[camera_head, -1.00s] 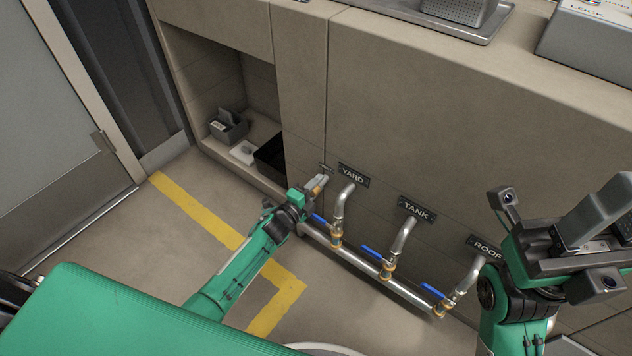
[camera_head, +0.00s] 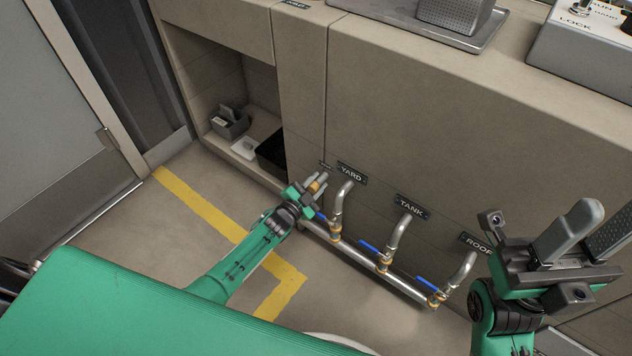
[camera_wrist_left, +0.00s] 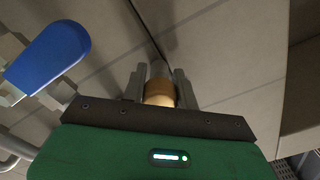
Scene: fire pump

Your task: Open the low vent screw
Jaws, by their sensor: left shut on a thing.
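The low vent screw (camera_wrist_left: 159,93) shows as a brass-coloured round knob on a grey stem in the left wrist view. It also shows in the head view as a small brass spot (camera_head: 314,187) at the lower wall, left of the YARD pipe. My left gripper (camera_wrist_left: 160,84) has one grey finger on each side of the knob and is shut on it. In the head view my left gripper (camera_head: 317,183) reaches the wall below a small dark label (camera_head: 326,165). My right gripper (camera_head: 606,222) is raised at the right, with its fingers apart and empty.
The YARD pipe (camera_head: 338,206) with its blue lever stands close to the right of my left gripper. Its blue lever (camera_wrist_left: 53,52) looms large in the wrist view. The TANK pipe (camera_head: 397,237) and ROOF pipe (camera_head: 458,276) stand farther right. An open recess with a black bin (camera_head: 271,154) lies left.

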